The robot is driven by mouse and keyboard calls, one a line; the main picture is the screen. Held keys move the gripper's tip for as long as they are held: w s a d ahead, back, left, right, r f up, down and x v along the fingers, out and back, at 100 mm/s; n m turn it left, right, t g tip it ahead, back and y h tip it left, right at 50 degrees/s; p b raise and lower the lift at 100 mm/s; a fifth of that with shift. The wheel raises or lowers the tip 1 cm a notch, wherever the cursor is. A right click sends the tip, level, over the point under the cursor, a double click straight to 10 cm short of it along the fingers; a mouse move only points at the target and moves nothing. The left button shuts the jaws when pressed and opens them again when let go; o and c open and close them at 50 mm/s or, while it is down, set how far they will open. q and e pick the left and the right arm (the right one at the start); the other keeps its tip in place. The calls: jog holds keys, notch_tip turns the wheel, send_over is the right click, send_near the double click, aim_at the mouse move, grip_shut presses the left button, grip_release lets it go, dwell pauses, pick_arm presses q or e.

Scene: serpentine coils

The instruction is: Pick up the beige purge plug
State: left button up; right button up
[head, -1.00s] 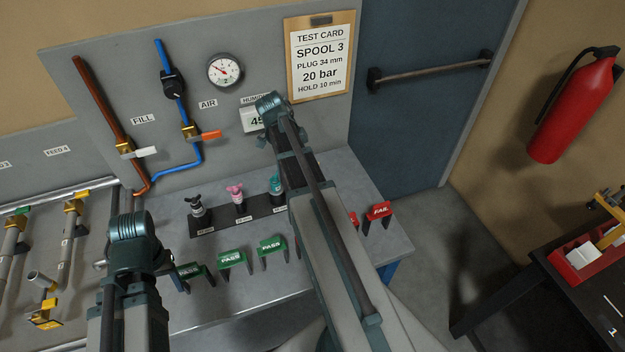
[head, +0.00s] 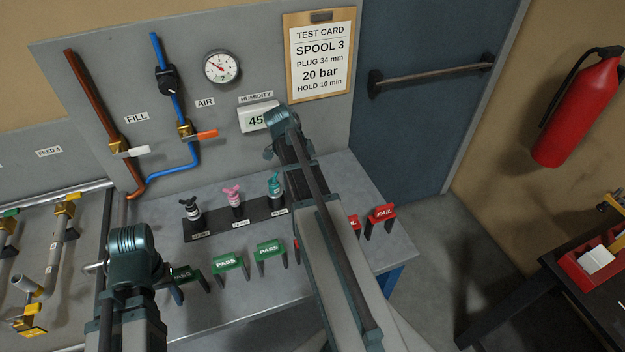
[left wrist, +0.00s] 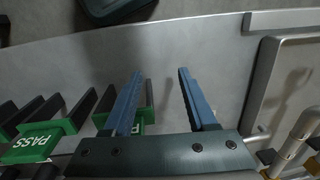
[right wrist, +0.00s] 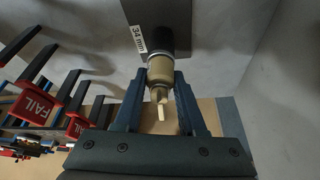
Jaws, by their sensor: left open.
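The beige purge plug (right wrist: 158,74) shows in the right wrist view, beside a "34 mm" label, its pale handle toward my right gripper. My right gripper (right wrist: 162,86) has one finger on each side of the plug, close to it; whether the fingers touch it I cannot tell. The dark rack (right wrist: 153,14) lies behind the plug. In the head view my right arm hides the beige plug and the right gripper. My left gripper (left wrist: 160,85) is open and empty, near a green PASS tag (left wrist: 124,117).
In the head view, black (head: 192,211), pink (head: 234,199) and teal (head: 275,186) plugs stand in the rack (head: 218,228). Green PASS tags (head: 227,264) and red FAIL tags (head: 381,214) stand toward the bench's front. A gauge panel (head: 95,90) rises behind.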

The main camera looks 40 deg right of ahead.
grip_shut()
jog(key=shift+r, duration=0.1)
